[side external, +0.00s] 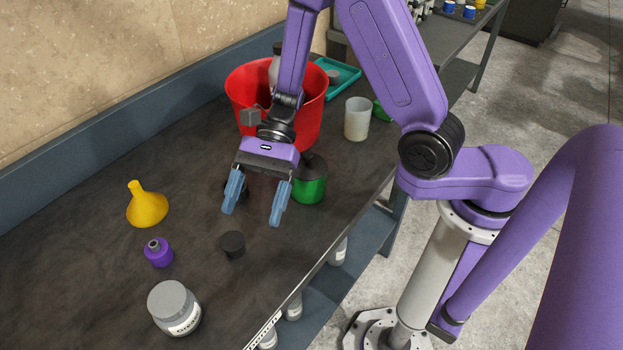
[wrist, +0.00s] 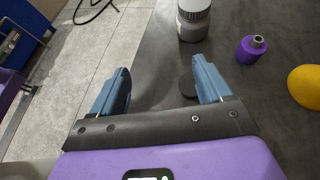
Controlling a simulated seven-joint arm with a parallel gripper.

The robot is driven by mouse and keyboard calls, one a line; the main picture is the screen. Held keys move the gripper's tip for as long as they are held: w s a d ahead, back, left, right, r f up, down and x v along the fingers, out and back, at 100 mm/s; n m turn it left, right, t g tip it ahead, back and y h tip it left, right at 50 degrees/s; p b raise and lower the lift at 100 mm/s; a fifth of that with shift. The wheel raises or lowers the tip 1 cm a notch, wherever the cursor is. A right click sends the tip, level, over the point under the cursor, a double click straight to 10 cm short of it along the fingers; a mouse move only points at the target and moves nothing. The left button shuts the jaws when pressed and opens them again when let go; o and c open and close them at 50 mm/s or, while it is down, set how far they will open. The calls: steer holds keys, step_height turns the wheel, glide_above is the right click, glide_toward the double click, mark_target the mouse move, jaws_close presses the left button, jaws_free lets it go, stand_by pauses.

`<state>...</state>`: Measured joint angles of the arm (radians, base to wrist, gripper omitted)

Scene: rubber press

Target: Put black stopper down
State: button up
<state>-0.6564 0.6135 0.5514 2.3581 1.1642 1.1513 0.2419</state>
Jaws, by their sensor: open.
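A short black stopper (side external: 232,245) sits on the dark worktop, near its front edge. In the wrist view the stopper (wrist: 186,87) is partly hidden behind the right finger. My gripper (side external: 252,216) is open with its two blue fingers spread and nothing between them. It hangs above the worktop, a little behind the stopper in the side view, and appears apart from it.
A purple bottle (side external: 158,252), a yellow funnel (side external: 148,208) and a grey-lidded grease jar (side external: 174,310) stand to the left. A green container (side external: 309,188), a red bucket (side external: 308,107) and a whitish cup (side external: 357,122) stand behind. A dark thing behind the left finger is unclear.

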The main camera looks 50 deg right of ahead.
steer(key=s+d+r, duration=0.4)
steer(key=s+d, duration=0.2)
steer(key=s, duration=0.1)
steer(key=shift+s+r, duration=0.2)
steer(key=shift+r, duration=0.05)
steer(key=s+d+r+n+t+h, duration=0.1)
steer(key=d+n+h, duration=0.4)
steer(key=n, duration=0.8)
steer(key=s+d+r+n+t+h, duration=0.1)
steer(key=s+d+n+t+h, duration=0.2)
steer(key=s+d+n+h, duration=0.3)
steer(key=d+n, duration=0.3)
steer(key=n, duration=0.4)
steer(key=shift+s+d+r+n, duration=0.15)
steer(key=shift+d+n, duration=0.05)
steer(key=shift+n, duration=0.1)
